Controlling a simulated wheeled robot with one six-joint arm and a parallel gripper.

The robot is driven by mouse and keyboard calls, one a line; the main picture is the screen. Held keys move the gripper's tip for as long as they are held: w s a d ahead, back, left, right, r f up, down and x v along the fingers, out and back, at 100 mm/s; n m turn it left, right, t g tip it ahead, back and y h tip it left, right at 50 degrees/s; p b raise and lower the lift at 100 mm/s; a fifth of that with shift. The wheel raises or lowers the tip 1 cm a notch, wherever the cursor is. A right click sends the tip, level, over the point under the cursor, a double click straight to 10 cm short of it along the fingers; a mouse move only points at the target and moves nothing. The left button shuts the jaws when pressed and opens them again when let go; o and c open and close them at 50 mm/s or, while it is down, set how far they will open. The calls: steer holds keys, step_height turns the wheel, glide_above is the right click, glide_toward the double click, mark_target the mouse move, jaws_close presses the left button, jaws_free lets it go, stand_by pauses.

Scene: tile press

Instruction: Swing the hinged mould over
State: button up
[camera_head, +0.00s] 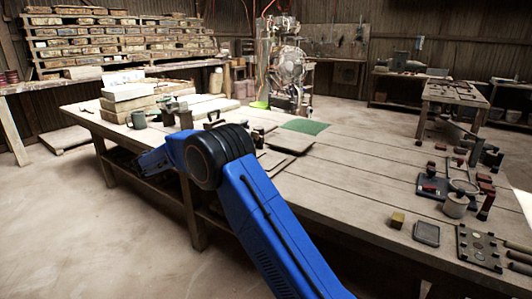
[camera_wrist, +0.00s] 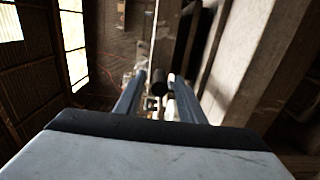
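My gripper (camera_wrist: 158,84) is open in the wrist view, its two fingers apart. A dark round bar or handle end (camera_wrist: 160,88) shows between the fingers, with a thin gap on each side. I cannot tell what it belongs to. In the head view my blue arm hides the gripper and part of the bench. Flat pale plates (camera_head: 290,138) beside my elbow, near a green sheet (camera_head: 305,127), may be the hinged mould; its hinge is not clear.
The long wooden bench (camera_head: 350,190) is mostly bare in the middle. A grey mug (camera_head: 138,120) and white blocks (camera_head: 125,92) stand at its left end.

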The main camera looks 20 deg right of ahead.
steer(key=v, duration=0.8)
stand_by(0.4)
steer(key=shift+d, duration=0.1)
steer(key=s+d+r+m+g+y, duration=0.1)
steer(key=s+d+r+g, duration=0.15)
steer(key=s+d, duration=0.45)
steer(key=s+d+r+m+g+y, duration=0.1)
steer(key=s+d+r+g, duration=0.3)
steer(key=d, duration=0.6)
steer(key=s+d+m+y, duration=0.1)
steer(key=s+d+y, duration=0.1)
steer(key=s+d, duration=0.45)
steer(key=s+d+y, duration=0.2)
steer(key=s+d, duration=0.1)
steer(key=s, duration=0.6)
steer(key=s+d+f+m+g+y, duration=0.1)
steer(key=s+d+f+y, duration=0.1)
steer(key=s, duration=0.9)
steer(key=s+d+f+m+y, duration=0.1)
steer(key=s+d+y, duration=0.15)
steer(key=s, duration=0.85)
steer(key=s+a+f+m+t+y, duration=0.1)
steer(key=s+f, duration=0.3)
steer(key=s, duration=0.4)
steer(key=s+a+f+m+y, duration=0.1)
steer(key=s+a+f+y, duration=0.1)
steer(key=s, duration=0.6)
steer(key=shift+a+f+t+y, duration=0.35)
steer(key=shift+f+y, duration=0.2)
steer(key=shift+f, duration=0.35)
